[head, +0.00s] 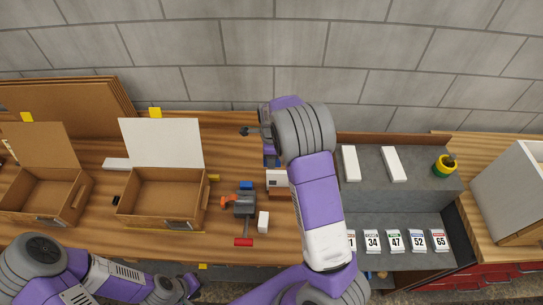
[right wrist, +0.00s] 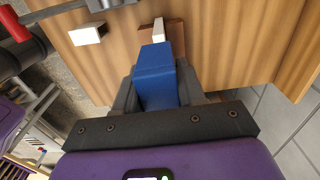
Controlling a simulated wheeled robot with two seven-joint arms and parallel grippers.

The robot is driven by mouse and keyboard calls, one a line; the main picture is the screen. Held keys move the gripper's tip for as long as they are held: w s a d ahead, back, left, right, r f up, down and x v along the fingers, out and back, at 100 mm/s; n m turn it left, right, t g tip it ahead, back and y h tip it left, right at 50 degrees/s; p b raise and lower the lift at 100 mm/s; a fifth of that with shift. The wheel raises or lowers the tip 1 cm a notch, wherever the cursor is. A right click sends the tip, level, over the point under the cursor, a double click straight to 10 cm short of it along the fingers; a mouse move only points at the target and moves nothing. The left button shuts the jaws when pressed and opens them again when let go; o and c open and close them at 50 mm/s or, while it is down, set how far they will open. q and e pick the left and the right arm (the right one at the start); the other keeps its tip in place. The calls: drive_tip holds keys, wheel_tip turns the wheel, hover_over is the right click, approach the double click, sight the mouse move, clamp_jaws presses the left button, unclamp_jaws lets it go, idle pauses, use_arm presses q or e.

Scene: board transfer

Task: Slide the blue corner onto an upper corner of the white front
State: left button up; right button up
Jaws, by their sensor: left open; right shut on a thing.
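My right gripper (right wrist: 155,90) is shut on the blue corner (right wrist: 154,72), which fills the space between its fingers. The white front (head: 165,143) stands upright at the back of an open brown box (head: 160,205). It is left of my right gripper and apart from it. A yellow piece (head: 155,112) shows at the front's top edge. My left gripper (head: 190,286) is open and empty at the bottom, below the brown box.
A grey tool with an orange handle (head: 243,203), a blue piece (head: 246,185), a white block (head: 263,222) and a red piece (head: 243,242) lie right of the box. Another open box (head: 45,195) stands at left. A grey shelf (head: 400,205) stands at right.

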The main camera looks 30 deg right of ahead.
sight(271, 172)
drive_tip(key=shift+f+b, duration=3.1)
drive_tip(key=shift+f, duration=2.1)
drive_tip(key=shift+f, duration=0.2)
drive_tip(key=o, duration=1.1)
wheel_tip(271, 172, up, 8)
drive_tip(key=shift+f, duration=0.2)
